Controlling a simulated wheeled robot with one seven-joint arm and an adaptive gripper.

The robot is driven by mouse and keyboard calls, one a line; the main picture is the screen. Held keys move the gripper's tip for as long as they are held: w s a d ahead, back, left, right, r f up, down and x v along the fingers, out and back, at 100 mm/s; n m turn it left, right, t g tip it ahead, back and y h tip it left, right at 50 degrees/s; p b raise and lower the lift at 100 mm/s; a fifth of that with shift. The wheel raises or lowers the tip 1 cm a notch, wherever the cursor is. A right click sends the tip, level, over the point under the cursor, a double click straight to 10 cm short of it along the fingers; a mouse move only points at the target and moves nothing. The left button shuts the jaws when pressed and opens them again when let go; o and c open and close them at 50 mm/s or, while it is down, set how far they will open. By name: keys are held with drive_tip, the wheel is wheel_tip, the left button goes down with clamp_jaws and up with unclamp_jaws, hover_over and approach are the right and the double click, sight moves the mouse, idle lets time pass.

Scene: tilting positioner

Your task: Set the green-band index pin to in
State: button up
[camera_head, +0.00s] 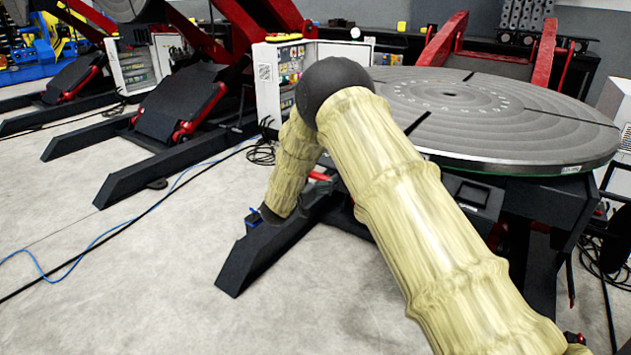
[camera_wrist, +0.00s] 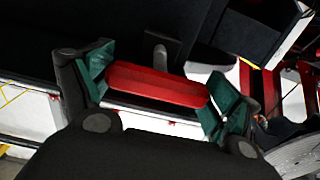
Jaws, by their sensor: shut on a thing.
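In the wrist view a red bar-shaped handle (camera_wrist: 158,86) lies across the picture, slightly tilted. My gripper (camera_wrist: 160,92) is shut on it, with a dark green pad at each end of the bar. A grey rounded peg (camera_wrist: 159,50) stands just behind the handle. I cannot make out a green band on the pin, and how deep the pin sits is hidden. In the head view my arm hides most of this spot, and the gripper is not clearly seen there.
A large round grey table (camera_head: 500,115) on a dark positioner frame stands at the right. A black floor leg (camera_head: 262,250) reaches forward beside my arm. An open control cabinet (camera_head: 283,75) stands behind. Cables (camera_head: 150,208) cross the floor at left, where there is free room.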

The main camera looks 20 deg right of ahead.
drive_tip(key=o, duration=1.2)
drive_tip(key=shift+d, duration=0.3)
drive_tip(key=shift+a, duration=0.15)
drive_tip(key=shift+a, duration=0.1)
drive_tip(key=v, duration=1.2)
